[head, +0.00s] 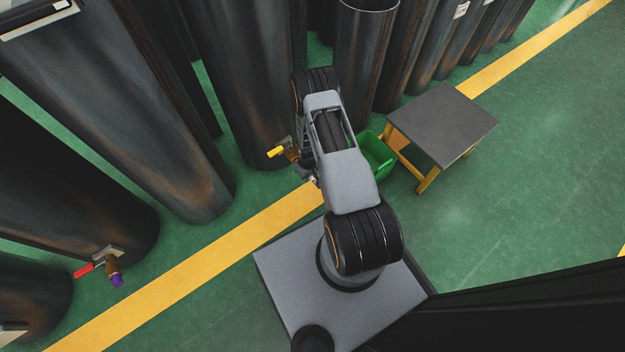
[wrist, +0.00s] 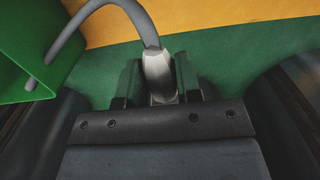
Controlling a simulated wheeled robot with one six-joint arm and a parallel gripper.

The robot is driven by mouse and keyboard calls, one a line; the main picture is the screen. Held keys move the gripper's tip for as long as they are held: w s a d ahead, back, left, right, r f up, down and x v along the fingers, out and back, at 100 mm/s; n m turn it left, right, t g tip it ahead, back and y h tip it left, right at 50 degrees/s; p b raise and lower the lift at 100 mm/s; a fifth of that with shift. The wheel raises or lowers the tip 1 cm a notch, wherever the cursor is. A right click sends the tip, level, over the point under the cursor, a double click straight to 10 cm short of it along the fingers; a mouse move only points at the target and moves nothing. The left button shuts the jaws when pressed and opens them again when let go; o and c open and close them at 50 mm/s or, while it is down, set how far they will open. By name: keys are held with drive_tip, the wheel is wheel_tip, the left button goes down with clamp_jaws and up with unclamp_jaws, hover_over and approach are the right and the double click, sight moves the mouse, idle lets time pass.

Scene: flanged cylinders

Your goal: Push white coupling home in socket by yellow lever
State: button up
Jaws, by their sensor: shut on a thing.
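The white coupling (wrist: 157,68), on the end of a grey hose (wrist: 108,4), is between the two fingers of my gripper (wrist: 159,82) in the wrist view. My gripper is shut on it. The yellow lever (head: 276,152) sticks out to the left from a brass fitting (head: 292,155) low on a dark cylinder in the head view. My arm hides part of this fitting, and its socket mouth cannot be seen. My gripper and the coupling are mostly hidden under the arm there, close to the fitting. The wrist view shows no socket.
A green bin (head: 376,158) stands right of my arm; the hose passes by its wall in the wrist view (wrist: 30,60). A grey-topped stool (head: 442,122) stands beyond it. A red lever (head: 83,271) with a purple-ended fitting (head: 116,280) is at left. Tall dark cylinders line the back.

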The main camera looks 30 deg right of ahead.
drive_tip(key=shift+w+a+b, duration=0.15)
drive_tip(key=shift+w+b, duration=0.2)
drive_tip(key=shift+w, duration=0.75)
drive_tip(key=shift+r, duration=0.1)
drive_tip(key=shift+w+a+b, duration=0.2)
drive_tip(key=shift+w+b, duration=1.15)
drive_tip(key=shift+w, duration=0.25)
idle(1.2)
drive_tip(key=o, duration=1.1)
drive_tip(key=shift+r, duration=0.1)
wheel_tip(320, 180, up, 7)
drive_tip(key=p, duration=0.4)
drive_tip(key=shift+p, duration=0.35)
drive_tip(key=shift+w, duration=0.1)
